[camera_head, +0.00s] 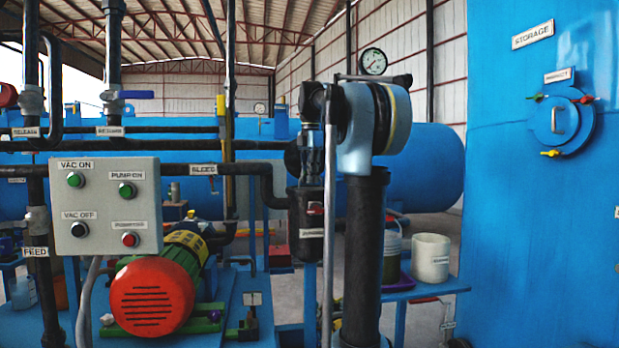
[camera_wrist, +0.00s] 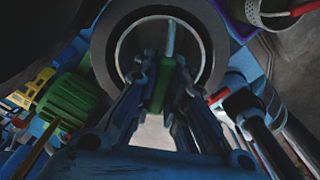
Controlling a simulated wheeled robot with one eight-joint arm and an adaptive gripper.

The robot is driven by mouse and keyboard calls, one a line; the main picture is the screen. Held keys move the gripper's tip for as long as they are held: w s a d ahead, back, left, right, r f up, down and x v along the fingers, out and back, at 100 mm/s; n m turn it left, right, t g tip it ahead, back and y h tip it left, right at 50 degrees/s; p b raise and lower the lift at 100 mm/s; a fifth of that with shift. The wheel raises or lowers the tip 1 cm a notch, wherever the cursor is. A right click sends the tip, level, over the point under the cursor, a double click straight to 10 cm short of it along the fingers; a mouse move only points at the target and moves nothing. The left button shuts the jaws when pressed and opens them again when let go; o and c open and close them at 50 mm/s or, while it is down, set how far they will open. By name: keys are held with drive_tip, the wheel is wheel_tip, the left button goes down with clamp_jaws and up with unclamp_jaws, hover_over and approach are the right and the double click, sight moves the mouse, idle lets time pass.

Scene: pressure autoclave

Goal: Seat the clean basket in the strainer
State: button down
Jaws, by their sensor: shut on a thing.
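My gripper (camera_wrist: 163,75) points down with its fingers shut on a green grip (camera_wrist: 161,88) with a pale rod (camera_wrist: 171,38), which looks like the handle of the clean basket. The basket's thin pale rim (camera_wrist: 120,48) shows as a ring inside a wider dark grey ring (camera_wrist: 101,55), apparently the strainer's open top. In the head view my gripper (camera_head: 311,165) is right above the black strainer body (camera_head: 303,238). The basket's body is hidden there. How deep the basket sits, and whether it touches the strainer, I cannot tell.
A green motor with a red cover (camera_head: 152,298) and a control box (camera_head: 105,207) stand left. A black pipe (camera_head: 262,172) reaches the strainer. A white bucket (camera_head: 430,257) stands on a blue bench at right, beside a jar (camera_head: 391,250) in a purple tray (camera_head: 402,283).

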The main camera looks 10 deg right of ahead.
sight(310, 187)
drive_tip(key=shift+f, duration=2.1)
drive_tip(key=c, duration=1.6)
unclamp_jaws()
drive_tip(key=shift+o, duration=0.2)
wheel_tip(310, 187, up, 12)
drive_tip(key=shift+f, duration=0.1)
